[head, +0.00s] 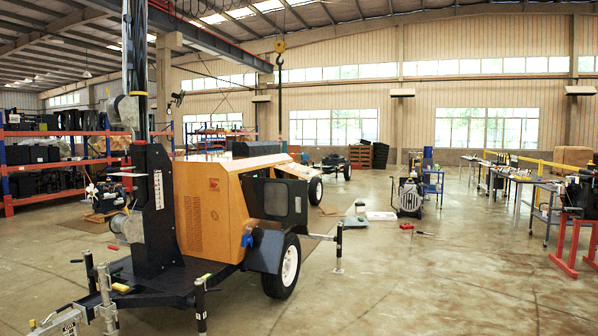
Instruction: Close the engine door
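The light tower trailer stands left of centre in the head view, with an orange engine housing (212,215) behind a black mast post (153,205). A dark door panel (263,203) with a lighter, window-like patch is on the housing's right side, above the wheel fender. I cannot tell from this angle how far it stands open, and its hinge and latch are not clear. Neither of my grippers is in view.
The trailer's wheel (290,266), drawbar and a support jack (339,246) stick out around it. The concrete floor (430,285) to the right is open. Workbenches (515,178) stand at the far right, a generator (409,196) further back, and orange-and-blue shelving (55,165) at the left.

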